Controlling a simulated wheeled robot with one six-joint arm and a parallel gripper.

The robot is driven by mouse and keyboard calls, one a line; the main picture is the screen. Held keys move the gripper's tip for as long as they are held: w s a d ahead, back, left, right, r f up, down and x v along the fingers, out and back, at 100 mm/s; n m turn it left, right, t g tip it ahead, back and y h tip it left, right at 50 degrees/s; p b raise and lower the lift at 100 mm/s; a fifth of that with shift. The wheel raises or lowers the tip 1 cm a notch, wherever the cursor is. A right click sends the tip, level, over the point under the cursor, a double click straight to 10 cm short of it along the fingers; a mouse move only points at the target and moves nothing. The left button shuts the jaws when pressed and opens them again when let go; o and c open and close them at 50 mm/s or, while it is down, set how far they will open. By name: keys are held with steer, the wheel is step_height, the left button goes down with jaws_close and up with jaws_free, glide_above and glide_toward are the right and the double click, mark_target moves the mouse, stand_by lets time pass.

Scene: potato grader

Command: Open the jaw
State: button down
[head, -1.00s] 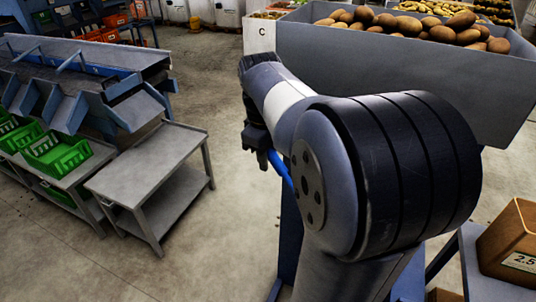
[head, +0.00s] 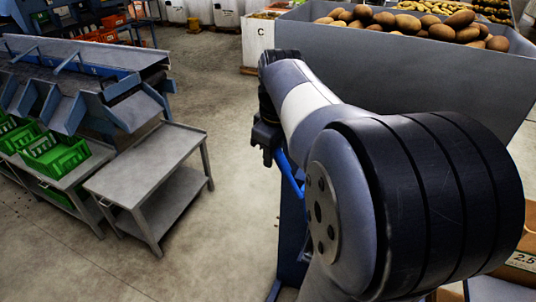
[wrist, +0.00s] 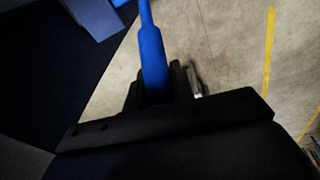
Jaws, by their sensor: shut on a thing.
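My gripper (wrist: 156,88) is shut on a slim blue object (wrist: 151,45) in the wrist view. The dark fingers stand on both sides of the blue object, which runs away from them and leaves the picture at the top. In the head view my gripper (head: 266,138) hangs from the wrist over the aisle, and the blue object (head: 290,174) shows as a thin strip below it. The object's far end is hidden, and I cannot tell what kind of tool it is.
A grey two-shelf table (head: 150,170) stands at left, its top bare. Green crates (head: 57,155) sit beside it under the grader (head: 85,65). A large grey bin (head: 400,75) of potatoes stands behind my arm. A boxed brown item (head: 522,262) is at lower right. Open floor lies between.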

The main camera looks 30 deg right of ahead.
steer(key=shift+s+d+r+t+y+b, duration=0.35)
steer(key=shift+s+d+t+y+b, duration=0.1)
steer(key=shift+s+d+t+b, duration=0.15)
steer(key=shift+s+d+r+t+y+b, duration=0.3)
steer(key=shift+s+d+t+y+b, duration=0.25)
steer(key=shift+s, duration=0.2)
steer(key=shift+s+d+r+t+y+b, duration=0.35)
steer(key=shift+s+d+t+y+b, duration=0.1)
steer(key=shift+s+t, duration=0.2)
steer(key=c, duration=1.2)
jaws_free()
steer(key=shift+s, duration=0.1)
steer(key=v, duration=1.1)
steer(key=shift+f, duration=0.15)
steer(key=x, duration=1)
steer(key=shift+w+a+f, duration=0.1)
steer(key=shift+w+f, duration=0.2)
